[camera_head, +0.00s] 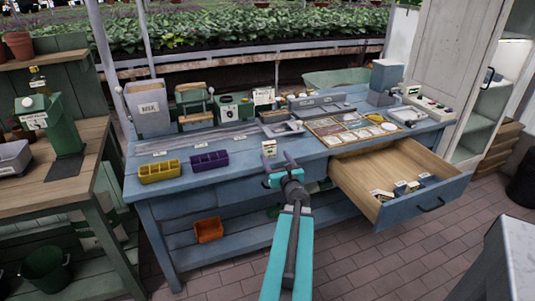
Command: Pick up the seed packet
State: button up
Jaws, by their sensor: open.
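A small pale upright packet (269,148) with a dark marking stands near the front edge of the blue bench, and it looks like a seed packet. Its print is too small to read. My gripper (277,168) is open and empty, just in front of and slightly right of the packet in the picture. I cannot tell whether a finger touches it. Several small packets or boxes (402,188) also lie in the open drawer at the right; I cannot tell whether any of them is a seed packet.
The blue drawer (445,190) is pulled out to the right of my gripper. A yellow tray (160,171) and a purple tray (209,160) stand on the bench at left. An orange bin (208,230) sits on the lower shelf.

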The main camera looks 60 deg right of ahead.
aim_at(270, 147)
jog(key=shift+p+x, duration=0.3)
jog(key=shift+x, duration=1.6)
jog(key=shift+r+p+x, duration=0.1)
jog(key=shift+p+x, duration=0.25)
jog(key=shift+x, duration=0.35)
jog(key=shift+r+p+x, duration=0.15)
jog(key=shift+p+x, duration=0.15)
jog(key=shift+x, duration=0.45)
jog(key=shift+p+x, duration=0.3)
jog(key=shift+x, duration=0.85)
jog(key=shift+f, duration=0.1)
jog(key=c, duration=1.1)
